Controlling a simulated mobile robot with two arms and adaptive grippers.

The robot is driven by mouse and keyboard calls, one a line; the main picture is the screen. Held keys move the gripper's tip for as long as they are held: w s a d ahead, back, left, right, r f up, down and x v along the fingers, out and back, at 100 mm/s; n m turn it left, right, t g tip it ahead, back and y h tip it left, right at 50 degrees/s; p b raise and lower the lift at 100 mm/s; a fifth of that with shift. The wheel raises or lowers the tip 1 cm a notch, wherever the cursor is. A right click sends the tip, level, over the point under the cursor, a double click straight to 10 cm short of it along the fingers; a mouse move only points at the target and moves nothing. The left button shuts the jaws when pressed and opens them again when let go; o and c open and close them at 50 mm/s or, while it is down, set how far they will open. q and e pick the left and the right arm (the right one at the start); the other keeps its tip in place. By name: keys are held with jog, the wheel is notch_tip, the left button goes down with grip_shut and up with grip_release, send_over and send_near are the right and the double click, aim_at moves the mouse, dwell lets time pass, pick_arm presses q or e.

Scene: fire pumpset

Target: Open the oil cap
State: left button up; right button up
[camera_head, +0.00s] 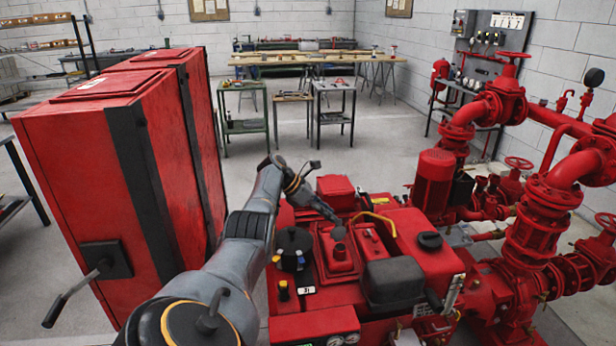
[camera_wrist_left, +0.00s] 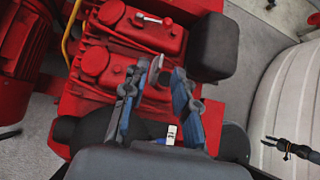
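My left gripper (camera_head: 332,216) reaches over the red pump engine (camera_head: 318,323) from the left. In the left wrist view its two fingers (camera_wrist_left: 155,82) are apart, so it is open. A small dark cap (camera_head: 339,234) sits on a red raised neck just below the fingertips in the head view. In the wrist view a small greyish piece (camera_wrist_left: 154,70) shows between the fingertips, in front of the red engine covers; I cannot tell whether a finger touches it. A dark thing (camera_wrist_left: 290,150) at the right edge of the wrist view looks like my right gripper; its fingers are unclear.
A black round cap (camera_head: 429,240) sits on the red tank, and a dark box (camera_head: 394,281) stands in front of it. A yellow hose (camera_head: 374,216) arches behind the small cap. Red cabinets (camera_head: 95,190) stand left of my arm; red pipes (camera_head: 545,220) fill the right.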

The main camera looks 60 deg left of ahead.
pick_arm(q)
jog(key=v, duration=0.9)
dwell(0.3)
